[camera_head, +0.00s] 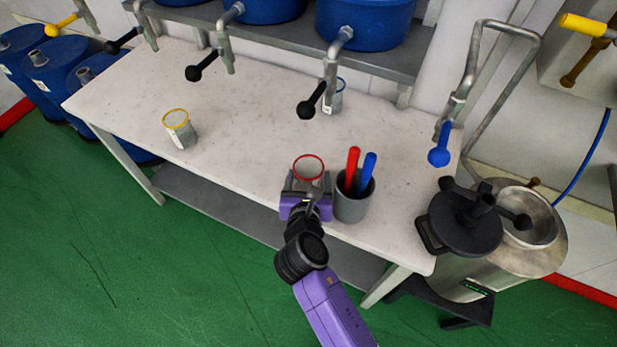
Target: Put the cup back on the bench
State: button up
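A pale cup with a red rim (309,168) is upright near the front edge of the white bench (235,115). My gripper (308,183) reaches in from the front, with one finger on each side of this cup. It appears shut on the cup; the lower part of the cup is hidden by my gripper. I cannot tell whether the cup's base touches the bench top or is a little above it.
Right beside my gripper stands a grey pot (353,206) with red and blue handles. A yellow-rimmed cup (180,130) stands left; a blue-rimmed cup (338,97) is under a tap (331,75). A metal vessel (515,255) is at right. The bench's middle is clear.

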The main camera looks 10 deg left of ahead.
jog(key=shift+r, duration=0.15)
jog(key=p+v, duration=0.1)
jog(key=v, duration=1.1)
jog(key=shift+a, duration=0.1)
jog(key=s+d+f+m+g+y, duration=0.1)
jog(key=s+d+f+m, duration=0.1)
jog(key=s+d+m, duration=0.45)
jog(key=s+d+f+m+y, duration=0.1)
jog(key=s+d+f+m, duration=0.2)
jog(key=s+d+m, duration=0.4)
jog(key=s+d+r+m+t+h, duration=0.1)
jog(key=s+d+r+m, duration=0.4)
jog(key=m, duration=0.6)
jog(key=s+d+r+m+t+h, duration=0.1)
jog(key=s+d+r+m, duration=0.4)
jog(key=s+r+m, duration=0.4)
jog(key=s+m, duration=0.1)
jog(key=m, duration=0.2)
jog(key=shift+s+d+r+h, duration=0.25)
jog(key=shift+r+h, duration=0.15)
